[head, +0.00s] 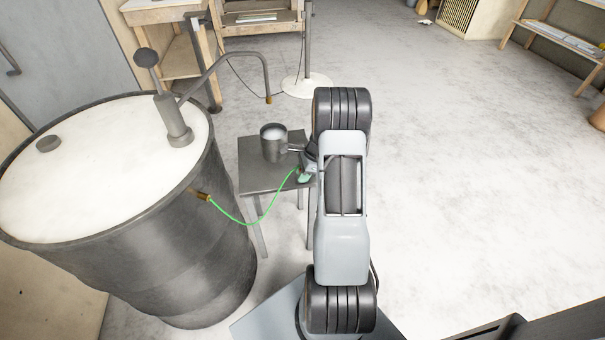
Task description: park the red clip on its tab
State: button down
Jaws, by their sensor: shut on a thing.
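No red clip can be made out in the head view. A green cable (250,224) hangs in a loop from a brass fitting (203,196) on the drum's side up to my gripper (305,172). At its upper end is a small pale-green clip (304,177), and my gripper is shut on it at the right edge of the small table. My arm hides much of the gripper and the fingertips are hard to see. I cannot tell which part is the tab.
A large steel drum (190,255) with a pump (177,125) stands at the left. A grey metal mug (273,142) stands on the small dark table (262,180), close left of my gripper. A thin post on a round base (307,85) stands behind. The floor at right is clear.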

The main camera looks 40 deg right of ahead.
jog(key=c, duration=0.8)
grip_release()
jog(key=shift+r, duration=0.1)
jog(key=shift+r+p, duration=3.3)
jog(key=shift+r, duration=0.65)
